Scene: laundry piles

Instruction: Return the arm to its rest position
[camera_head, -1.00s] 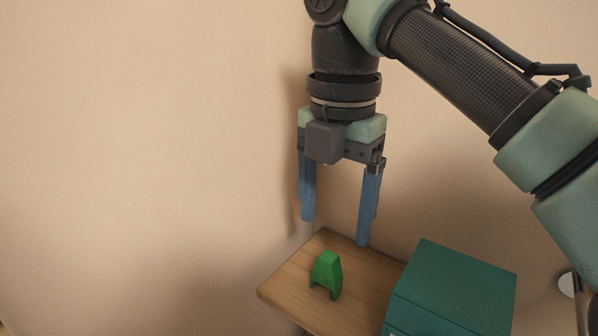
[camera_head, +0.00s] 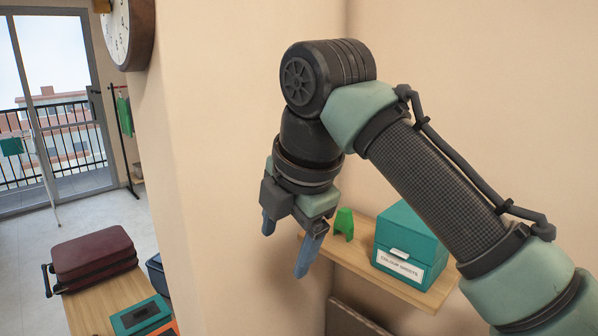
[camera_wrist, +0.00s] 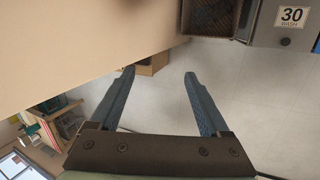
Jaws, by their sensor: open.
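My gripper (camera_head: 288,246) hangs from my bent arm in the head view, its blue fingers pointing down and apart. It is open with nothing between the fingers. In the wrist view, the two fingers (camera_wrist: 160,78) are spread, with pale floor showing between them. In the head view my gripper is in front of and to the left of a wooden shelf (camera_head: 345,262), apart from it. A green clip-like object (camera_head: 343,224) stands upright on that shelf, and the gripper does not touch it.
A teal box (camera_head: 407,243) labelled "COLOUR SHEETS" sits on the shelf. A wall corner (camera_head: 215,180) stands close to the left of my gripper. A maroon suitcase (camera_head: 92,258) and a clock (camera_head: 127,35) are further left.

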